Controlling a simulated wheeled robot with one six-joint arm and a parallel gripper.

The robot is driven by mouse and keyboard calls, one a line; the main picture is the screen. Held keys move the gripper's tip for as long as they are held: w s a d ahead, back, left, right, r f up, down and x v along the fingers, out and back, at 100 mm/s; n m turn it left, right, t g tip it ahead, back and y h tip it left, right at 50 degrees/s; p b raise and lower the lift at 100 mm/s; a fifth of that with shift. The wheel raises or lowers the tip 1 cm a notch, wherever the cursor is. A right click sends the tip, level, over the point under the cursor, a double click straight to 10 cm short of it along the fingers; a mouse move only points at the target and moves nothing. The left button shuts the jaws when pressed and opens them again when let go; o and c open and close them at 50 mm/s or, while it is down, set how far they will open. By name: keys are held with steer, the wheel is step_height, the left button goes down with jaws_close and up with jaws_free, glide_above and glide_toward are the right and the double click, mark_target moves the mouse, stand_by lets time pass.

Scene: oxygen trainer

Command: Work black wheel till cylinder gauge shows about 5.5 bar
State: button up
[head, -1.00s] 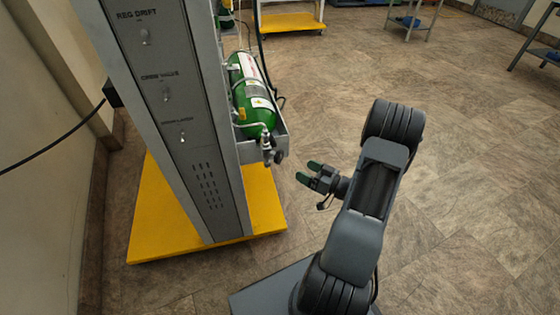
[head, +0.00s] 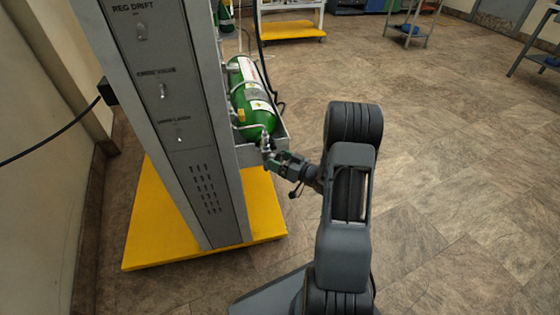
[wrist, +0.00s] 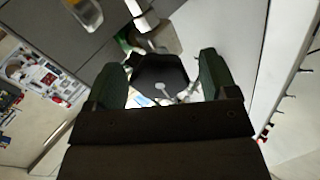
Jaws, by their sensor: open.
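The green cylinder (head: 251,98) lies on a shelf at the side of the grey trainer column in the head view. My gripper (head: 274,158) is at the valve end of the cylinder, just below its fittings. In the wrist view the black wheel (wrist: 160,75) sits between the two green fingers of my gripper (wrist: 165,82). The fingers are apart, one on each side of the wheel. I cannot tell whether they touch it. In the head view the wheel is hidden by the gripper. No readable cylinder gauge shows in either view.
The trainer column (head: 165,100) with labelled switches stands close to the left of the arm, on a yellow base (head: 265,205). A black hose (head: 262,50) runs down behind the cylinder. The tiled floor (head: 450,180) on the right is clear.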

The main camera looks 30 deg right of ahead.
steer(key=shift+c, duration=0.4)
steer(key=c, duration=0.8)
steer(key=shift+c, duration=0.2)
steer(key=n+b, duration=0.4)
steer(key=n, duration=0.2)
steer(key=shift+f, duration=0.15)
steer(key=shift+d+n+b, duration=0.1)
steer(key=shift+n+b, duration=1.45)
steer(key=shift+n, duration=0.65)
steer(key=o, duration=0.9)
steer(key=shift+r, duration=0.2)
